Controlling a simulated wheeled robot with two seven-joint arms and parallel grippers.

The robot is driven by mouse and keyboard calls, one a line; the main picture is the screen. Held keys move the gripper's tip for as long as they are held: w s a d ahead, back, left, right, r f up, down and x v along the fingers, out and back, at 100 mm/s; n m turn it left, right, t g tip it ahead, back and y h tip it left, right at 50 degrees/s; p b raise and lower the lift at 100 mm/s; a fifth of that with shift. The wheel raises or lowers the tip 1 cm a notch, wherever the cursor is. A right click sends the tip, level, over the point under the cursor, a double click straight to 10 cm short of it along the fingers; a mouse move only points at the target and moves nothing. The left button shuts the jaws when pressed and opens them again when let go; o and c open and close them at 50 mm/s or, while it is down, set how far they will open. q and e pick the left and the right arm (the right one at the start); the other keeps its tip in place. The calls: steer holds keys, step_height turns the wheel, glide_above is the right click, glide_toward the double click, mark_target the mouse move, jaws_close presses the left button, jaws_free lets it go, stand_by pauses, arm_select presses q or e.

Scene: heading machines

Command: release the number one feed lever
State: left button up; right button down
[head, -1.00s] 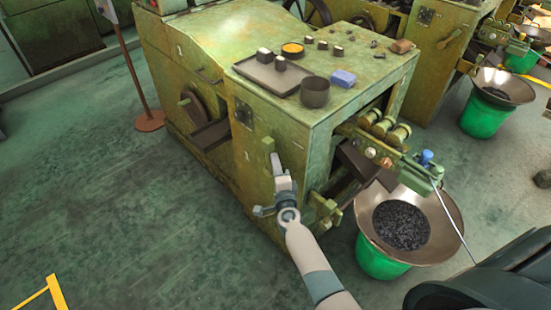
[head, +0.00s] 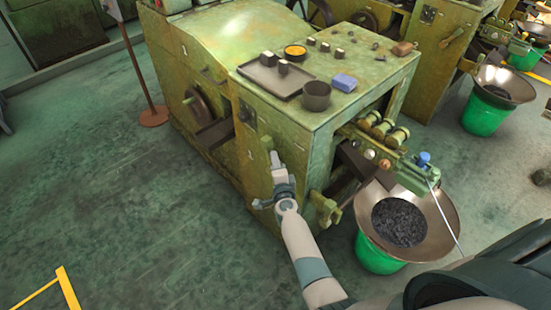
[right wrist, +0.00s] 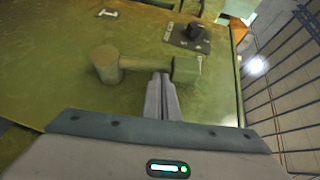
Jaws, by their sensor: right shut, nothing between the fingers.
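The feed lever (right wrist: 145,64) shows in the right wrist view as a green bar, with a round hub (right wrist: 107,64) at its left and a square block (right wrist: 186,70) at its right end. It is mounted on the machine's green side panel. My right gripper (right wrist: 161,78) is shut and empty, its fingertips over the lower edge of the bar near the block. I cannot tell whether they touch it. In the head view the right gripper (head: 282,176) is at the machine's near side and the lever is small there. My left gripper is not in view.
The machine (head: 290,120) carries a tray (head: 270,82), a dark cup (head: 316,96) and a blue block (head: 344,81) on top. A green bucket (head: 380,255) with a wide pan of dark parts stands at right. Open floor lies at left.

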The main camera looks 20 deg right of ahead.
mark_target(268, 152)
steer(key=shift+w+r+p, duration=0.2)
steer(key=shift+w+p, duration=0.15)
steer(key=shift+p, duration=0.1)
steer(key=shift+w+a, duration=0.15)
steer(key=shift+w, duration=0.15)
steer(key=shift+w+a, duration=0.2)
steer(key=shift+w, duration=0.3)
steer(key=shift+w+a, duration=0.2)
steer(key=shift+w, duration=0.25)
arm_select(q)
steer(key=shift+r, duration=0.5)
arm_select(e)
steer(key=shift+r, duration=0.1)
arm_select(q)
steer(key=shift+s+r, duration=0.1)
arm_select(e)
steer(key=shift+w+a+r, duration=0.1)
steer(key=shift+r, duration=0.05)
